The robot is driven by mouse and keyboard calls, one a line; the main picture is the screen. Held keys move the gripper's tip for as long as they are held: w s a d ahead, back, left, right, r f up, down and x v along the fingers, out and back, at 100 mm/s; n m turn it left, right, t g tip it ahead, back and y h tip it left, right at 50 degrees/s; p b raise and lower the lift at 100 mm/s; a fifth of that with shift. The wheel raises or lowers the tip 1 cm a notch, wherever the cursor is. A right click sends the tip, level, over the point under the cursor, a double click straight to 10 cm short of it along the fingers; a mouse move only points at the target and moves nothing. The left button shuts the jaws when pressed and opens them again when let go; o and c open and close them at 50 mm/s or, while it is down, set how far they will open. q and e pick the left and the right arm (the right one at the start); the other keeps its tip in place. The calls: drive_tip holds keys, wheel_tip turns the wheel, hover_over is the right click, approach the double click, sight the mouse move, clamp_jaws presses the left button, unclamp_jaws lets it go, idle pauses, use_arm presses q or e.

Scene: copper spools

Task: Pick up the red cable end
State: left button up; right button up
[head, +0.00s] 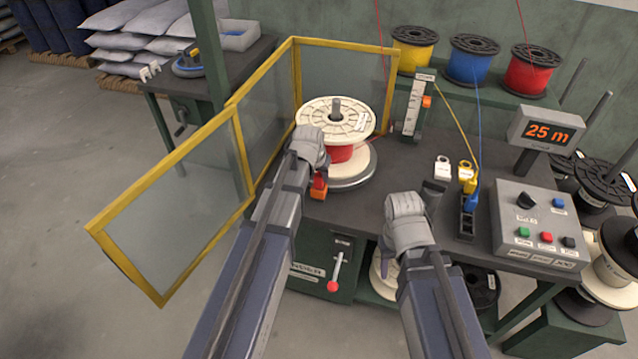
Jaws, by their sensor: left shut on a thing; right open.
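A cream spool (336,112) wound with red cable (341,153) stands on a round grey turntable (358,180) at the left of the bench. My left gripper (318,160) is at the spool's left front side, shut on the red cable end, which its fingers mostly hide. A small red-orange piece (318,190) shows just below its fingers; I cannot tell whether it belongs to the cable. My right gripper (404,235) is open at the bench's front edge. The fine detail of its jaws is too small to see.
A yellow-framed clear guard (246,170) encloses the left and back of the turntable. Yellow (414,50), blue (473,58) and red (531,70) spools stand on a back shelf. A control box (535,225), a display (546,131) and cable holders (467,225) occupy the right.

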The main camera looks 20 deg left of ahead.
use_arm(q)
clamp_jaws()
drive_tip(key=shift+r, duration=0.1)
wheel_tip(320, 180, up, 10)
drive_tip(key=p, duration=1)
